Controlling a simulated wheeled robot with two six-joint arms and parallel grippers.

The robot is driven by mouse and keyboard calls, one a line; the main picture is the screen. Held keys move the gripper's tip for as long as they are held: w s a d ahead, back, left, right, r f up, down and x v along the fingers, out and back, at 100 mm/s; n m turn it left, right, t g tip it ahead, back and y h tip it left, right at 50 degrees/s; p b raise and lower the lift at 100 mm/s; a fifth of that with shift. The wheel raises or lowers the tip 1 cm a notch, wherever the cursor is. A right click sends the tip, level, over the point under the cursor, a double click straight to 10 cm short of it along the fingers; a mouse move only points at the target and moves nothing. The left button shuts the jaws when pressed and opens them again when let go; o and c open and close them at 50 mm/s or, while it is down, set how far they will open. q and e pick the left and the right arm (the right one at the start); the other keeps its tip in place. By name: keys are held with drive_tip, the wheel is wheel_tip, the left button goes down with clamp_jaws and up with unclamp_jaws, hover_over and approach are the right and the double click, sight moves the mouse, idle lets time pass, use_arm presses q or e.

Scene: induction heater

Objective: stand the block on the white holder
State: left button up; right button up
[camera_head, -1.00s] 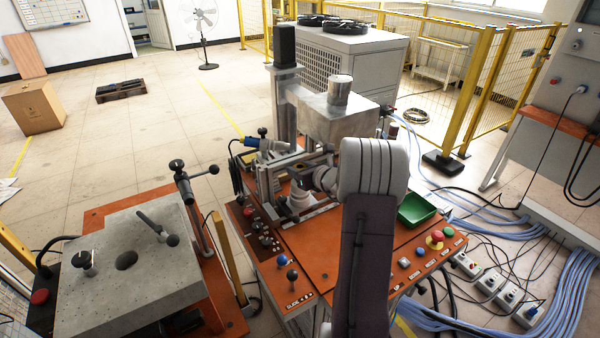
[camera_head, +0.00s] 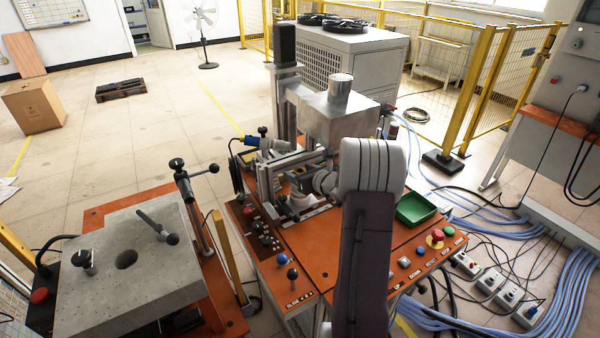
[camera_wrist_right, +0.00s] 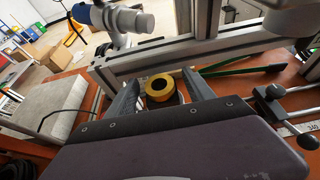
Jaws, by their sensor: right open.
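In the right wrist view, a yellow ring-shaped piece (camera_wrist_right: 160,87) with a dark round hole sits between the two grey fingers of my right gripper (camera_wrist_right: 160,80). It looks like the top of the block; its lower part is hidden behind the gripper body. The fingers are open, one on each side of it, with gaps showing. In the head view my right gripper (camera_head: 296,176) is low among the machine's metal frame and partly hidden by it and by my arm. My left gripper is not in view.
A green tray (camera_head: 416,208) and a button panel (camera_head: 430,245) lie right of my arm. A grey slab-topped stand (camera_head: 130,265) is at the left.

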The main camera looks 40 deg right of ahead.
drive_tip(key=v, duration=1.2)
drive_tip(key=shift+b, duration=0.3)
